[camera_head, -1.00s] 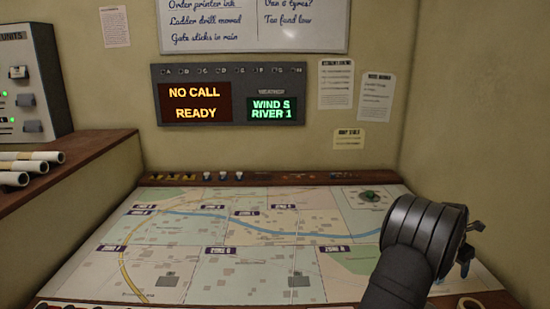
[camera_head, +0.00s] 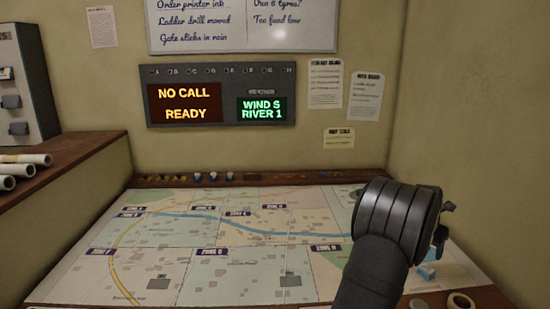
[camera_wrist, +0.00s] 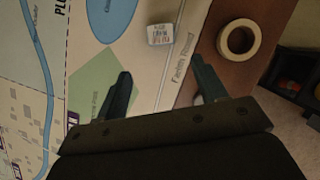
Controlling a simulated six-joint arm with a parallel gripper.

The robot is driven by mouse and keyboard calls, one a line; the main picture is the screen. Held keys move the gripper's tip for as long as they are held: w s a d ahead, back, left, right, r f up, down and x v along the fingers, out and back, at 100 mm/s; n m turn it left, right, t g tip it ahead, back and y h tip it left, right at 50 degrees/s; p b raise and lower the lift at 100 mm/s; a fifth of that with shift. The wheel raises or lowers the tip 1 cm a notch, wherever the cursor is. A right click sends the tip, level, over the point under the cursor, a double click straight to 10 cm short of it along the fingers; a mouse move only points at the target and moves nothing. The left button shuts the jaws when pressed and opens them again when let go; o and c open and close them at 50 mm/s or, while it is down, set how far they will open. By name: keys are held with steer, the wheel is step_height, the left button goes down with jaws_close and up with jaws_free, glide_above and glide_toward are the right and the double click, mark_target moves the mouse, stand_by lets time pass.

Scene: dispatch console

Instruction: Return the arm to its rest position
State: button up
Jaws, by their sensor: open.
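My gripper (camera_head: 444,222) is over the right part of the map table (camera_head: 190,262). In the head view it points away to the right, and my dark wrist hides most of it. In the wrist view my gripper (camera_wrist: 161,68) has its two dark fingers well apart, with nothing between them. Below them are the printed map and the table's wooden edge. A small white block with print (camera_wrist: 160,34) lies past the fingertips, apart from them.
A tape roll (camera_wrist: 238,39) lies on the wooden edge; it also shows in the head view (camera_head: 460,302). Rolled papers (camera_head: 25,170) lie on the left shelf. A display panel (camera_head: 222,95) reading "NO CALL READY" hangs on the back wall.

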steer(key=w+a+n+t+y, duration=0.1)
steer(key=w+a+n, duration=0.1)
steer(key=w+a, duration=0.8)
steer(key=w+a+n, duration=0.2)
steer(key=w+a, duration=0.4)
steer(key=a, duration=0.8)
steer(key=w+a+n, duration=0.2)
steer(key=w+a, duration=0.1)
steer(key=a, duration=1.1)
steer(key=w+a+n+t+y, duration=0.1)
steer(key=w+a+n, duration=0.1)
steer(key=a, duration=1.2)
steer(key=shift+w, duration=0.6)
steer(key=s+d+m, duration=0.1)
steer(key=d, duration=1)
steer(key=s+d+m, duration=0.2)
steer(key=d, duration=0.9)
steer(key=shift+s+g+h, duration=0.3)
steer(key=shift+a, duration=0.1)
